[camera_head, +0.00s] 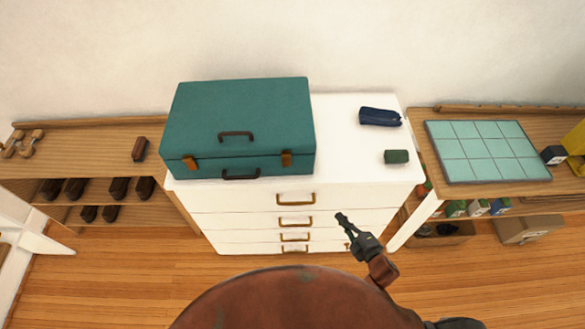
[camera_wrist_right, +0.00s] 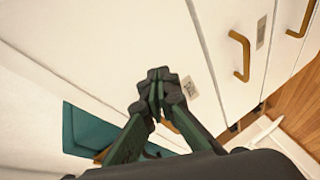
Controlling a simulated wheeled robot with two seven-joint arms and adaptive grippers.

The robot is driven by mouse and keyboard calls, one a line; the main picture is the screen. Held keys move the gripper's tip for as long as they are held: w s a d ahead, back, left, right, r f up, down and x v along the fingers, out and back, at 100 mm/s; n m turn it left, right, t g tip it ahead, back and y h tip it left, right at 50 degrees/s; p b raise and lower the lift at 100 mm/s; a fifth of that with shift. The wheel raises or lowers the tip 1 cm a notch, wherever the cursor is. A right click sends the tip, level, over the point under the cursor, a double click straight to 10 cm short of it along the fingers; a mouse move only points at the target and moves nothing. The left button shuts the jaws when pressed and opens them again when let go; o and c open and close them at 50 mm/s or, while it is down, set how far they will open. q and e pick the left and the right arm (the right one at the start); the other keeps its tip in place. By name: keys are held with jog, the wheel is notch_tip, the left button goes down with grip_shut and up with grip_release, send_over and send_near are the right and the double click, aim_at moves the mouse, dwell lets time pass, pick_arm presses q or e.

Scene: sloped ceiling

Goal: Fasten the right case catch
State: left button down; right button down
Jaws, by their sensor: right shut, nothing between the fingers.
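A teal case (camera_head: 238,118) lies shut on top of a white chest of drawers (camera_head: 350,155). Its right catch (camera_head: 286,159) is a brown tab on the front face near the right corner; I cannot tell whether it is fastened. The left catch (camera_head: 190,163) is a similar tab near the left corner. My right gripper (camera_head: 340,217) is shut and empty, in front of the drawers, below and to the right of the right catch. In the right wrist view the shut fingers (camera_wrist_right: 157,82) show before the drawer fronts, with part of the case (camera_wrist_right: 85,130) at lower left. My left gripper is not in view.
A dark blue pouch (camera_head: 380,117) and a small green box (camera_head: 396,157) lie on the chest right of the case. Brass drawer handles (camera_head: 295,198) stick out of the front. Wooden tables stand on both sides, the right one with a tiled panel (camera_head: 485,150).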

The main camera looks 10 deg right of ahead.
aim_at(282, 158)
jog(key=s+a+r+n+y, duration=0.2)
jog(key=a+r+n+y, duration=0.3)
jog(key=r, duration=0.7)
jog(key=s+a+r+n+y, duration=0.25)
jog(key=a+r+n, duration=0.4)
jog(key=r, duration=0.55)
jog(key=w+a+r, duration=0.1)
jog(key=w+a, duration=0.2)
jog(key=w, duration=0.3)
jog(key=w+a+r+m+p, duration=0.1)
jog(key=w+a+r, duration=0.1)
jog(key=w, duration=0.3)
jog(key=shift+w+a+t, duration=0.3)
jog(key=shift+w+a, duration=0.05)
jog(key=shift+a, duration=0.55)
jog(key=shift+d+r+p, duration=0.1)
jog(key=shift+p, duration=0.2)
